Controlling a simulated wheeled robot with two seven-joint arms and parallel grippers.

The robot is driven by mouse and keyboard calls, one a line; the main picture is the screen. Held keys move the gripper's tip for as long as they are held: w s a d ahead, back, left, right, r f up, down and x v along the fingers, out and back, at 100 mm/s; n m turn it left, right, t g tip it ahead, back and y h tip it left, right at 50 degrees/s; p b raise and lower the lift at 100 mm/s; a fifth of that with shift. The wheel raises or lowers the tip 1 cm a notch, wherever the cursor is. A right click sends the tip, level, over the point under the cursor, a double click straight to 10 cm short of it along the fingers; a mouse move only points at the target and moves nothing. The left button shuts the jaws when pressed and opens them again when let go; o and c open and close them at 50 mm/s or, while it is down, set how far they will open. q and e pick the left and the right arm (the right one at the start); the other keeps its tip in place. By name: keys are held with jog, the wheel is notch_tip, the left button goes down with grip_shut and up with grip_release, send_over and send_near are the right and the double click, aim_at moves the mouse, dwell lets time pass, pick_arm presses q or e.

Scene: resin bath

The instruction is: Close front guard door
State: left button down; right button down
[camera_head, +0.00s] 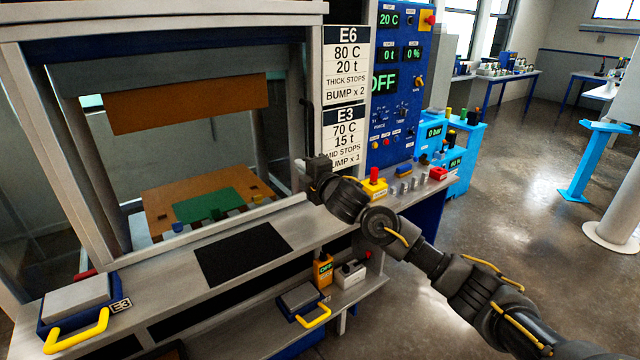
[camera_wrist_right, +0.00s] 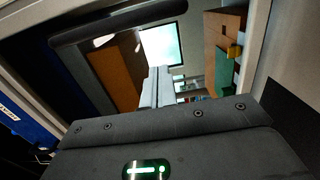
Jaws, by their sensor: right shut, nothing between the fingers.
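The press has a grey-framed front (camera_head: 75,150), and its inside shows through it. I cannot tell which part of this frame is the front guard door, or whether a clear pane fills it. A dark vertical bar (camera_head: 306,118), like a handle, stands at the frame's right post. My right gripper (camera_head: 308,166) is shut and empty, low beside that post and just below the bar. I cannot tell whether it touches the frame. In the right wrist view its fingers (camera_wrist_right: 155,86) point towards the press interior, with a dark bar (camera_wrist_right: 115,24) above them. My left gripper is out of view.
Inside are an orange-brown upper plate (camera_head: 190,103) and a lower plate with a green sheet (camera_head: 208,204). The front ledge holds a black mat (camera_head: 243,254) and a yellow-handled block (camera_head: 75,310). The blue control panel (camera_head: 395,95) and a red button (camera_head: 374,174) are close to my right arm.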

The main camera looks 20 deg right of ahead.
jog(key=d+b+v, duration=0.1)
jog(key=b+v, duration=0.1)
jog(key=v, duration=0.6)
jog(key=s+f+m+g+h, duration=0.1)
jog(key=s+f+m+g, duration=0.15)
jog(key=s+f, duration=0.4)
jog(key=s+a+f+m+g+h, duration=0.1)
jog(key=s+f+m, duration=0.25)
jog(key=f, duration=0.55)
jog(key=s+f+m+g+h, duration=0.1)
jog(key=s+f+m+g, duration=0.2)
jog(key=f, duration=0.5)
jog(key=s+d+f+m+g+h, duration=0.1)
jog(key=s+d+f+m+g, duration=0.3)
jog(key=s, duration=0.7)
jog(key=s+f+m+g, duration=0.1)
jog(key=s+f+m, duration=0.2)
jog(key=s+f, duration=0.5)
jog(key=s+d+f+m+g+h, duration=0.1)
jog(key=s+f+m+g, duration=0.25)
jog(key=s, duration=0.95)
notch_tip(320, 180, down, 27)
jog(key=s, duration=0.1)
jog(key=s+d+f+g, duration=0.1)
jog(key=s+d+f, duration=0.2)
jog(key=s+f, duration=1.1)
jog(key=shift+s+n, duration=0.45)
jog(key=shift+s, duration=0.55)
